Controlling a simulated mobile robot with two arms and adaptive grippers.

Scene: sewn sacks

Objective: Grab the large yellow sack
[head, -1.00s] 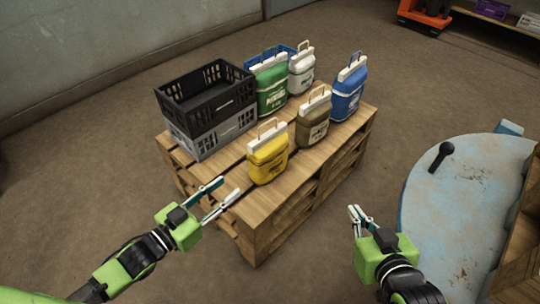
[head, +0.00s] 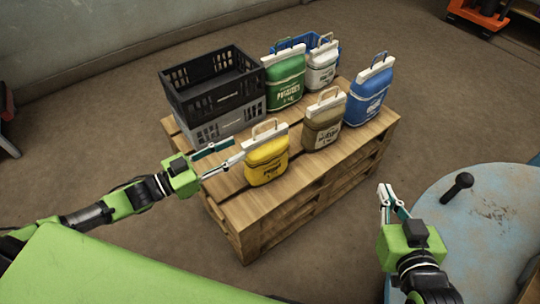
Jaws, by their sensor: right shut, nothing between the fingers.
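The yellow sack (head: 267,167) stands upright on the near part of a wooden pallet stack, with a white top band and a tan handle. My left gripper (head: 238,149) is open, its fingers pointing right, with the tips just left of the sack's upper part. Nothing shows between those fingers. Whether a fingertip touches the sack, I cannot tell. My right gripper (head: 384,190) is shut and empty, at the lower right, well away from the sack.
The pallet stack (head: 262,211) also bears a brown sack (head: 322,127), a blue sack (head: 369,95), a green sack (head: 285,86), a white sack (head: 321,66), a black crate (head: 212,92) on a grey crate (head: 232,124), and a blue crate (head: 290,43). A round blue table (head: 440,195) stands right.

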